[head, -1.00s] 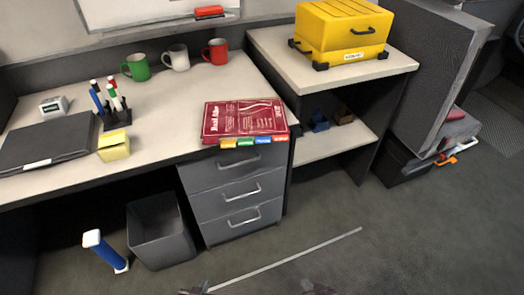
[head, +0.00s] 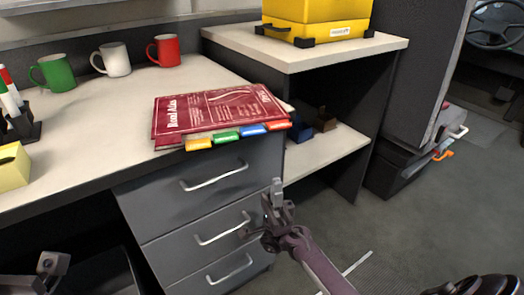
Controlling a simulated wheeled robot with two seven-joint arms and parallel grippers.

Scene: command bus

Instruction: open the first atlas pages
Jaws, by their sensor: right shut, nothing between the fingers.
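The red road atlas (head: 215,108) lies on the desk near its right front corner, above the drawers. It looks closed, with its cover up. Colored tabs (head: 226,136), yellow, green, blue and orange-red, stick out along its front edge. My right gripper (head: 276,194) is shut and empty, in front of the drawers, below and to the right of the atlas and apart from it. My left gripper (head: 48,266) shows only in part at the bottom left, low in front of the desk, and its fingers are not clear.
Drawer handles (head: 215,176) stick out below the atlas. Green (head: 58,73), white (head: 115,60) and red (head: 166,50) mugs stand along the desk's back. A yellow case (head: 316,18) sits on the shelf unit (head: 350,52) at right.

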